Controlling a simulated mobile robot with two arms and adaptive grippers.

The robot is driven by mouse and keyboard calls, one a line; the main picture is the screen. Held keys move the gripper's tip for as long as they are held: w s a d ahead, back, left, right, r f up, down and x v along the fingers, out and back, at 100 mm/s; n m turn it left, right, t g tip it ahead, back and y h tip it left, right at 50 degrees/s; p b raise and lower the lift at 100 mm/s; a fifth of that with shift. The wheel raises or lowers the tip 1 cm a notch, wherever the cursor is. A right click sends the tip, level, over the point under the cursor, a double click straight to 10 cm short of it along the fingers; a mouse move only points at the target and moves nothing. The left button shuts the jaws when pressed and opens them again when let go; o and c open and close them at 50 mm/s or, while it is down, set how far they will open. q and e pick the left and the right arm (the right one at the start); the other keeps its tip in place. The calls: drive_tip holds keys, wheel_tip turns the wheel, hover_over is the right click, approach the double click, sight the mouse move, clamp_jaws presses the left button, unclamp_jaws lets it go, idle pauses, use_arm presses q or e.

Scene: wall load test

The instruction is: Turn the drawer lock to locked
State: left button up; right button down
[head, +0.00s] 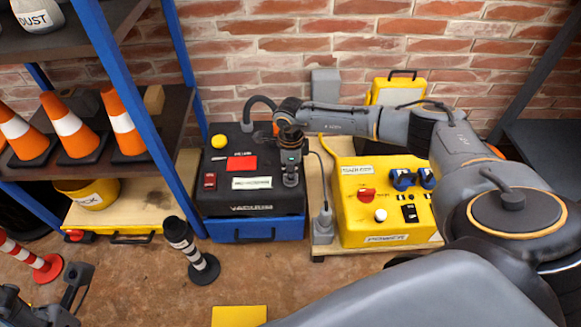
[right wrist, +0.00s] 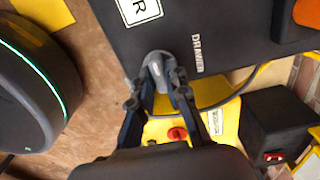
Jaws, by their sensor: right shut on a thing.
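The drawer lock's grey knob (right wrist: 156,64) sits on the top of a black box next to the printed word DRAWER, in the right wrist view. My right gripper (right wrist: 163,84) is shut on this knob, a finger on each side. In the head view, my right gripper (head: 291,178) is at the right side of the black box (head: 213,206), and it hides most of the knob. Which way the lock points cannot be told. The blue drawer (head: 240,229) under the box looks shut. My left gripper (head: 45,300) is open and empty at the bottom left.
A yellow power box (head: 362,221) stands close on the right. A blue-framed shelf with orange cones (head: 68,128) stands on the left. A dark striped post (head: 188,248) stands on the floor in front.

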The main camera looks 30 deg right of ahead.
idle(0.5)
drive_tip(key=c, duration=1.3)
unclamp_jaws()
wheel_tip(320, 180, up, 12)
drive_tip(key=shift+a, duration=0.1)
